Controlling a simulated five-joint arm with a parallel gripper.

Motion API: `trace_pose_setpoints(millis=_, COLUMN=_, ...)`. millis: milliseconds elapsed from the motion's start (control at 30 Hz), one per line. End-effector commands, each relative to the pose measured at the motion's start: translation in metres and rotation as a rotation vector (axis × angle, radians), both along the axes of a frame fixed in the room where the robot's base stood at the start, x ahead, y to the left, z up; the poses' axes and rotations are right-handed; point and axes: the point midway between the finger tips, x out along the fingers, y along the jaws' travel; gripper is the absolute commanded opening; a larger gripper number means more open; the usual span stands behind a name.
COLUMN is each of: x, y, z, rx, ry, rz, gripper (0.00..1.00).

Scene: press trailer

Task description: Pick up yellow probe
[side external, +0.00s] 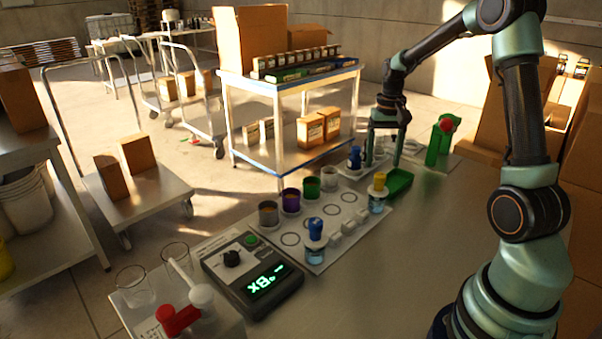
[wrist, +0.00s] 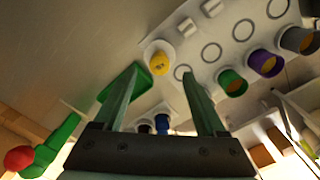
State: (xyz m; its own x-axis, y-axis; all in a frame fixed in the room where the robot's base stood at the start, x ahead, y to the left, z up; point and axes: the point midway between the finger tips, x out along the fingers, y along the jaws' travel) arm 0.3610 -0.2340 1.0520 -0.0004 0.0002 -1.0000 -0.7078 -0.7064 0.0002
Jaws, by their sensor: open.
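The yellow probe (side external: 379,182) stands upright with its yellow top above a clear-blue vial, at the far right corner of the white rack (side external: 345,238). In the wrist view its yellow top (wrist: 159,62) shows just beyond the fingertips, near the middle of the gap. My gripper (side external: 382,165) points down with its fingers apart and empty, above and slightly behind the probe. In the wrist view my gripper (wrist: 160,72) is also open. I cannot tell the exact height between fingertips and probe.
A blue-topped probe (side external: 315,230) stands at the rack's near side, another (side external: 354,158) beyond it. Coloured cups (side external: 290,200) line the rack's left side. A green tray (side external: 398,184) lies close right of the yellow probe. A green stand with a red ball (side external: 440,140) is farther right.

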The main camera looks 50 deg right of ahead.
Motion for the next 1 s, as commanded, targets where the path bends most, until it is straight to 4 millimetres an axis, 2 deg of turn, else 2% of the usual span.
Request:
trace_pose_setpoints(millis=167, x=0.0, y=0.0, z=-0.012, rx=0.001, ry=0.001, rz=0.001, gripper=0.73)
trace_pose_setpoints(millis=500, x=0.0, y=-0.001, z=-0.055, rx=0.001, ry=0.001, rz=0.001, gripper=0.73)
trace_pose_setpoints(millis=800, x=0.0, y=-0.001, z=-0.058, rx=0.0, ry=0.0, rz=0.001, gripper=0.73)
trace_pose_setpoints(millis=1000, x=0.0, y=-0.001, z=-0.058, rx=0.0, ry=0.0, rz=0.001, gripper=0.0)
